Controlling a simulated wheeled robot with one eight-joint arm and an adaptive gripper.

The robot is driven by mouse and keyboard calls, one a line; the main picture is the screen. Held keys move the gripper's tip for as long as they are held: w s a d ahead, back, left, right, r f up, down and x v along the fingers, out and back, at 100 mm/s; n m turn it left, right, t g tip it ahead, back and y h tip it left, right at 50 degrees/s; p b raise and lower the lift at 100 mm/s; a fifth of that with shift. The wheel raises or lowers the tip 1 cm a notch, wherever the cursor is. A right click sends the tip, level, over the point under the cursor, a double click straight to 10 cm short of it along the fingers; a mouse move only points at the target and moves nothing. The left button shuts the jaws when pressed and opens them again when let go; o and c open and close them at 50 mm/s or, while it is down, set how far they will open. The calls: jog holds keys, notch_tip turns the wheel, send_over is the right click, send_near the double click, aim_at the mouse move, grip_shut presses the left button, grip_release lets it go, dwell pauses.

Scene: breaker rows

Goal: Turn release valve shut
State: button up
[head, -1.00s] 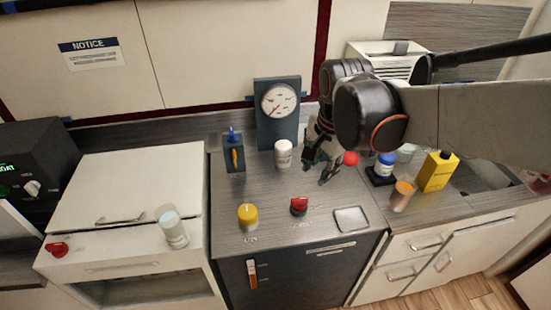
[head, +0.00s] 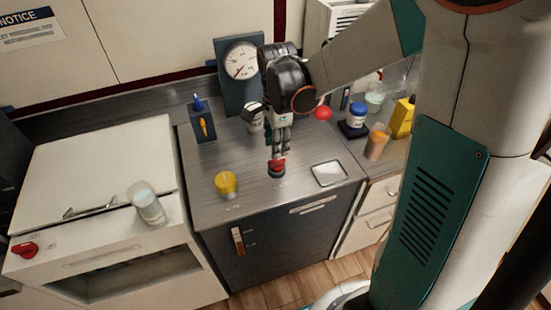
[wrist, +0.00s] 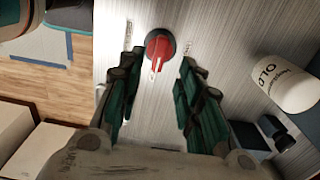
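A red knob (head: 277,168) with a dark base stands on the grey counter top, and a yellow knob (head: 226,184) stands to its left. Their printed labels are too small to read, so I cannot tell which is the release valve. My gripper (head: 279,150) points down right above the red knob. In the wrist view my gripper (wrist: 163,62) is open, its two green-and-black fingers apart, with the red knob (wrist: 159,50) between and just beyond the tips. The knob's raised grip runs nearly up and down in that view. I cannot tell whether the fingers touch it.
A gauge (head: 241,65) on a dark panel stands behind. A white bottle (wrist: 285,84) is close to the right finger. An orange cup (head: 377,142) stands farther right.

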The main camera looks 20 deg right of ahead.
aim_at(277, 160)
notch_tip(277, 160, down, 6)
jog(key=shift+f+b, duration=0.25)
jog(key=shift+b, duration=0.7)
grip_shut()
